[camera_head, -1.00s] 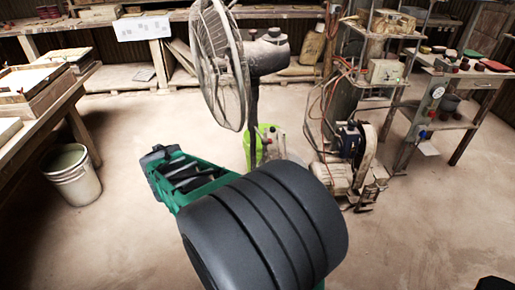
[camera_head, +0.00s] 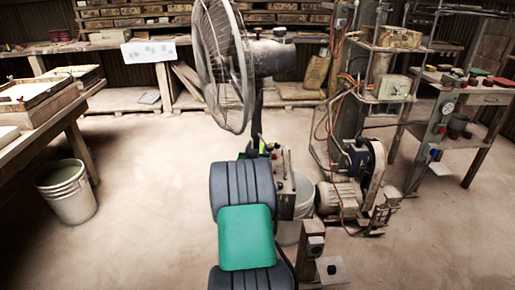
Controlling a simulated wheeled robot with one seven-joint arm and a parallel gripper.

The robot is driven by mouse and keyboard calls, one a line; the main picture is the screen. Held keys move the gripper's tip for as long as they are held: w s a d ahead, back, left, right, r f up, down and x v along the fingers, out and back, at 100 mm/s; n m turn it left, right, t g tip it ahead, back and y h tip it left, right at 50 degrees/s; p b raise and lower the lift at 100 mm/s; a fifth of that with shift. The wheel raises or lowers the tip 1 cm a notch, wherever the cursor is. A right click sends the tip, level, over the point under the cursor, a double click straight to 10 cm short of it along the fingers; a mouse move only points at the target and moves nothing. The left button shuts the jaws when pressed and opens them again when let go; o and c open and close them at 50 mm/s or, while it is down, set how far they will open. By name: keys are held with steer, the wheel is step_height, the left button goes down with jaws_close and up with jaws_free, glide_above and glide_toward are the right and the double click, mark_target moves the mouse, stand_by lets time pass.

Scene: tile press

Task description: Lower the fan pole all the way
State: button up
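A dusty pedestal fan stands at the centre. Its caged fan head (camera_head: 222,65) faces left, and its motor housing (camera_head: 265,57) sits at the top of the pole. The dark, thin fan pole (camera_head: 257,115) shows for a short stretch below the housing. The lower pole and base are hidden behind my black and green arm links, which fill the lower centre. I cannot make out my gripper's fingers. No contact between my gripper and the pole shows.
A grey motor unit with a wheel (camera_head: 345,190) stands right of the fan, with red hoses above it. A white bucket (camera_head: 66,190) stands left, beside a wooden table (camera_head: 50,122). A workbench (camera_head: 480,98) is at right. The floor left of my arm is clear.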

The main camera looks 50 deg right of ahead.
steer(key=shift+c, duration=0.4)
jaws_close()
stand_by(1.0)
